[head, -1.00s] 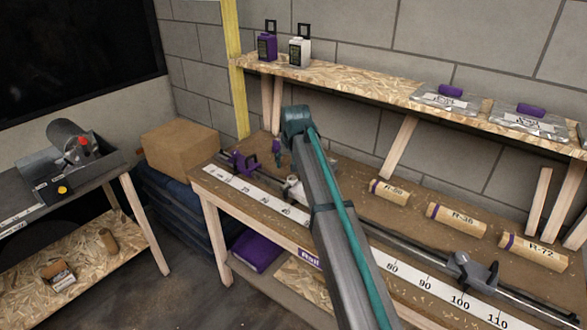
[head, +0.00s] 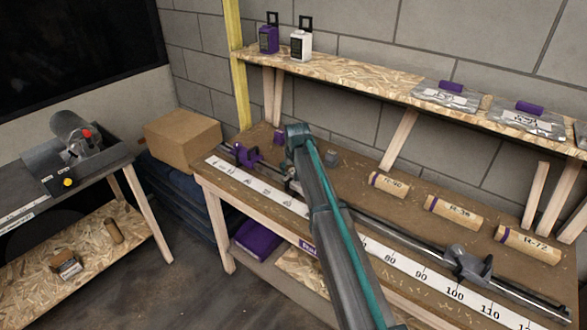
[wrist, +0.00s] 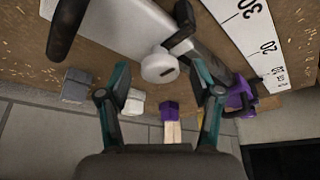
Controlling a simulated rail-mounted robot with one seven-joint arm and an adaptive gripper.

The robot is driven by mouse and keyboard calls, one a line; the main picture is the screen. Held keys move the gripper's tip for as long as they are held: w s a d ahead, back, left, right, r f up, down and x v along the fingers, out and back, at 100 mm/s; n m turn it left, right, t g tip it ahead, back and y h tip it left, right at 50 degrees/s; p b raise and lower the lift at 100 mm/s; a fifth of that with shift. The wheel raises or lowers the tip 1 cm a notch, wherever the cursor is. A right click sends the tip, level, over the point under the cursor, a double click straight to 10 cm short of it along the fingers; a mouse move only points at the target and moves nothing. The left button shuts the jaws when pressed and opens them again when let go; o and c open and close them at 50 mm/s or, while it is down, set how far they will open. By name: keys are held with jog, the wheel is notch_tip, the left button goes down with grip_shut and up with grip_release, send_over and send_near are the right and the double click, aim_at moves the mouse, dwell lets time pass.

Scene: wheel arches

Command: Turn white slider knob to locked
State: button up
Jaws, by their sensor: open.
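In the wrist view a round white knob (wrist: 158,67) with a small dark mark on its face sits on a grey slider body. It lies ahead of my gripper (wrist: 167,78), between the lines of its two fingers. The teal and dark fingers are spread apart, with no clear contact on the knob. Whether the knob is locked cannot be told. In the head view my arm covers most of the gripper and the knob. A purple slider (head: 243,154) is on the rail to the left; it also shows in the wrist view (wrist: 240,94).
The bench has a white ruler (head: 410,275), a grey slider (head: 468,265) at right and several labelled wooden rolls. A shelf (head: 365,85) with purple and white bottles runs above. A cardboard box (head: 182,140) stands left.

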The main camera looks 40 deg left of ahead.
jog(key=shift+c, duration=0.2)
jog(key=c, duration=1.1)
jog(key=shift+n+b, duration=0.3)
jog(key=n+g+y+b, duration=0.1)
jog(key=n+b, duration=0.1)
jog(key=n, duration=0.1)
jog(key=shift+w+f, duration=0.15)
jog(key=n+g+b, duration=0.1)
jog(key=n+b, duration=0.1)
jog(key=n, duration=0.2)
jog(key=shift+w+g, duration=0.1)
jog(key=shift+g, duration=0.3)
jog(key=shift+n, duration=0.3)
jog(key=o, duration=1.1)
